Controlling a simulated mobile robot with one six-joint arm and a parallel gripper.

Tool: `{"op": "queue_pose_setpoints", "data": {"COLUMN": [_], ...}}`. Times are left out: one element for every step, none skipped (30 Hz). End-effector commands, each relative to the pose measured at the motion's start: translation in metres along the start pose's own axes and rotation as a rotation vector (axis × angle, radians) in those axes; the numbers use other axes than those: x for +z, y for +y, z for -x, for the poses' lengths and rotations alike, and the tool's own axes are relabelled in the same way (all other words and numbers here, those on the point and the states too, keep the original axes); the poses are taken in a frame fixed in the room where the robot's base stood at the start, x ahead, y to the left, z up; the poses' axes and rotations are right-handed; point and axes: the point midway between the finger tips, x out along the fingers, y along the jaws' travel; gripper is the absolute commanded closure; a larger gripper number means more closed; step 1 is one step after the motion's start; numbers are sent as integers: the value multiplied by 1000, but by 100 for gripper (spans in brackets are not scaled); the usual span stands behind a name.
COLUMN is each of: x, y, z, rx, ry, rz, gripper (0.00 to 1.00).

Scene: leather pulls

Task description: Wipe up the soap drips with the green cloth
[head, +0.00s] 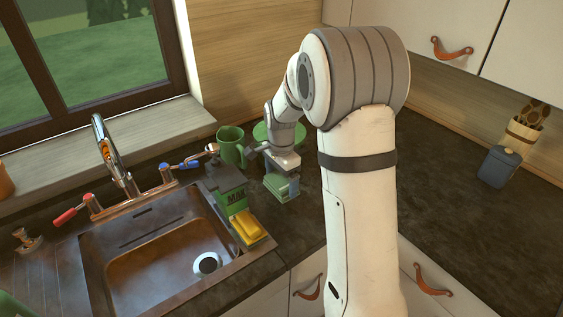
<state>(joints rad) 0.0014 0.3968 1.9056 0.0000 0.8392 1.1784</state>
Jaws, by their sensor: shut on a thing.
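My gripper (283,178) points down over the dark counter to the right of the sink. It is shut on the green cloth (276,187), which looks folded and sits at or just above the counter; I cannot tell if it touches. I cannot make out any soap drips; my arm hides part of the counter.
The copper sink (165,262) lies to the left with its faucet (116,160). A green box (229,187) and a yellow sponge (247,227) stand at its right rim. A green mug (231,147) is behind. A blue-grey container (499,167) stands far right.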

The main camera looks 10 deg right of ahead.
Motion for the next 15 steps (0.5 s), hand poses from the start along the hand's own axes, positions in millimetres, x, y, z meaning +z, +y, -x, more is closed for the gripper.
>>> {"op": "queue_pose_setpoints", "data": {"x": [0, -1, -1, -1, -1, -1, -1, -1, -2, -2, -2, -2, -2, -2, -2], "y": [0, 0, 0, 0, 0, 0, 0, 0, 0, 0, 0, 0, 0, 0, 0], "z": [8, 11, 15, 18, 20, 24, 27, 29, 33, 35, 37, 39, 40, 41, 42], "rx": [-1, -1, -1, -1, -1, -1, 0, 0, -1, -1, -1, -1, -1, -1, -1], "ry": [0, 0, 0, 0, 0, 0, 0, 0, 0, 0, 0, 0, 0, 0, 0], "rz": [-1, -1, -2, -2, -2, -2, -3, -3, -3, -3, -3, -3, -3, -3, -3], "gripper": [31, 31, 31, 31, 31, 31, 31, 31, 31, 31, 31, 31, 31, 31, 31]}}
